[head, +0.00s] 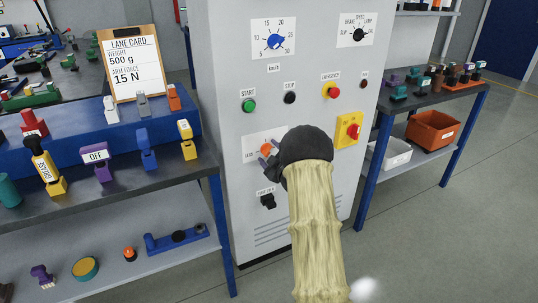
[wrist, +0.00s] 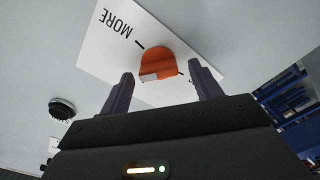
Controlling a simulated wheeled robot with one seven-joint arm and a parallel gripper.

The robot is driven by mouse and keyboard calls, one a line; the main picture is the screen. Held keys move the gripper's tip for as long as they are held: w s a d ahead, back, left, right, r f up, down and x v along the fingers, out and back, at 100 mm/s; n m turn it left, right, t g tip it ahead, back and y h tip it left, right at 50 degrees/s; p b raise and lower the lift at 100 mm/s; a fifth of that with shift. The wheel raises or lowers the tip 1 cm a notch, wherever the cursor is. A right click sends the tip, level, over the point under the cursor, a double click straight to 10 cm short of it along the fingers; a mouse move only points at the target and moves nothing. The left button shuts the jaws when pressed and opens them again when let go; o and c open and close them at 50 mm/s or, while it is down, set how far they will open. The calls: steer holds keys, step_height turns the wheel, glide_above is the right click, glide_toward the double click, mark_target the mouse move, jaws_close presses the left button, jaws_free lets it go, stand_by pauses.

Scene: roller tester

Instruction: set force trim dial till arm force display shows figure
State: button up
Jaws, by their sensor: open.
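The orange dial (head: 266,149) sits on a white plate (head: 251,143) on the grey cabinet front, partly hidden by my gripper. In the wrist view the orange dial (wrist: 156,62) has a pale patch at its lower edge and black tick marks beside it, on a plate reading MORE. My gripper (head: 268,156) is open at the dial. In the wrist view its two fingertips (wrist: 160,70) stand on either side of the dial, with gaps visible; contact cannot be told. The lane card (head: 131,65) reads 500 g and ARM FORCE 15 N. I see no readable arm force display.
The cabinet (head: 225,110) also carries a blue dial (head: 274,41), a green start button (head: 249,106), a red emergency button (head: 333,91) and a red button on yellow (head: 350,130). A black switch (head: 267,200) is below the dial. Benches with fixtures flank the cabinet.

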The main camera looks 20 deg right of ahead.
steer(key=shift+w, duration=0.2)
steer(key=c, duration=1)
steer(key=shift+m, duration=0.4)
steer(key=m+p, duration=0.1)
steer(key=m, duration=0.3)
steer(key=shift+d+r, duration=0.1)
steer(key=shift+d, duration=0.05)
steer(key=shift+m+p, duration=0.6)
steer(key=shift+m, duration=0.9)
